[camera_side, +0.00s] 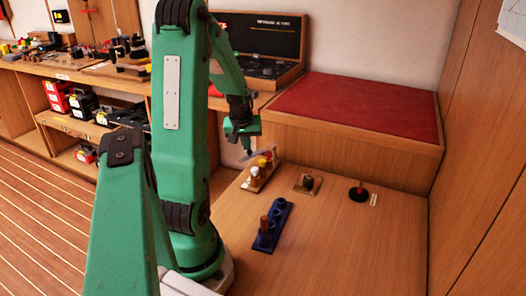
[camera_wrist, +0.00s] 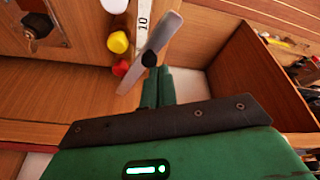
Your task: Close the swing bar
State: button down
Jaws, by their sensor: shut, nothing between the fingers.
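The swing bar (camera_wrist: 165,32) is a flat grey strip with a dark round piece (camera_wrist: 149,58) near its middle. In the wrist view it lies slantwise across the end of a white strip marked 10 (camera_wrist: 142,20). In the side view the bar (camera_side: 263,151) shows small and pale at the far end of a rack (camera_side: 250,186) with white, yellow (camera_side: 262,163) and red knobs. My gripper (camera_wrist: 158,74) is shut and empty, its tips close to the dark piece; I cannot tell whether they touch. In the side view my gripper (camera_side: 247,150) is just left of the bar.
A blue rack (camera_side: 272,226) with a brown peg stands in front on the wooden table. A small plate with a dark post (camera_side: 307,183) and a black disc with a red knob (camera_side: 358,192) stand to the right. A red-topped ledge (camera_side: 355,105) rises behind. The right front table is clear.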

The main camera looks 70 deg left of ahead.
aim_at(250, 151)
jog(key=w+d+r, duration=0.2)
jog(key=d+r, duration=0.1)
jog(key=r, duration=0.6)
jog(key=shift+r, duration=0.2)
jog(key=c, duration=1.5)
grip_release()
jog(key=shift+o, duration=0.8)
jog(key=shift+s+n, duration=0.1)
jog(key=shift+n, duration=0.2)
jog(key=n+h, duration=0.1)
jog(key=n, duration=0.4)
jog(key=a+f+n+g+h, duration=0.1)
jog(key=n, duration=0.5)
jog(key=s+f+n+g+h, duration=0.1)
jog(key=n, duration=0.5)
jog(key=shift+a, duration=0.35)
jog(key=shift+f, duration=3.9)
